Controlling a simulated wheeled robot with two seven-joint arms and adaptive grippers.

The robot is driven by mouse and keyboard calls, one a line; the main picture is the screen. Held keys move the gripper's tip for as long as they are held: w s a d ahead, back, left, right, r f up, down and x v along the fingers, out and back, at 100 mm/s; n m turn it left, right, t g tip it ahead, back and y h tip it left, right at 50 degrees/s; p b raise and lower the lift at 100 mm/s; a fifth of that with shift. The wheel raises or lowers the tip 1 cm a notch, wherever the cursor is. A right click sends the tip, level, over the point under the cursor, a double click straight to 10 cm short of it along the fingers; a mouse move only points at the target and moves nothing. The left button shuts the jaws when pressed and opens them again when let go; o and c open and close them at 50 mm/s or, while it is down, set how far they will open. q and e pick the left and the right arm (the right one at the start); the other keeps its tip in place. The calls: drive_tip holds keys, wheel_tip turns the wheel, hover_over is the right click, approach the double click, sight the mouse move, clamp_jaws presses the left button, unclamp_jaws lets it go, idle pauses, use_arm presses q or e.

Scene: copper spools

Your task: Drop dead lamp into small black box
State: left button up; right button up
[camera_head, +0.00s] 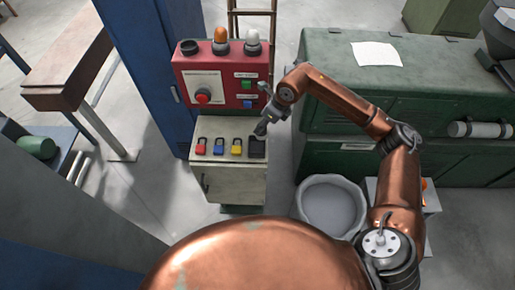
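My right gripper (262,128) reaches in from the right and hangs just above the small black box (257,148), at the right end of the grey cabinet's top. The fingers are small and dark, so I cannot tell whether they are open or shut, or whether they hold a lamp. The red control panel (214,82) behind carries an orange lamp (221,35), a white lamp (252,37) and a dark socket (188,47) with no coloured lamp on it. I cannot pick out the dead lamp. The box's inside is too dark to read. My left gripper is out of view.
Red (201,147), blue (219,147) and yellow (237,147) padlocks stand in a row left of the box. A white bin (331,207) stands on the floor at right. A green cabinet (335,60) and a blue locker (155,70) flank the panel.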

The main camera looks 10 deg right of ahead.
drive_tip(key=shift+f+b, duration=0.35)
drive_tip(key=shift+f, duration=1.1)
drive_tip(key=o, duration=1.2)
drive_tip(key=shift+o, duration=0.2)
drive_tip(key=shift+r, duration=0.1)
drive_tip(key=v, duration=1.2)
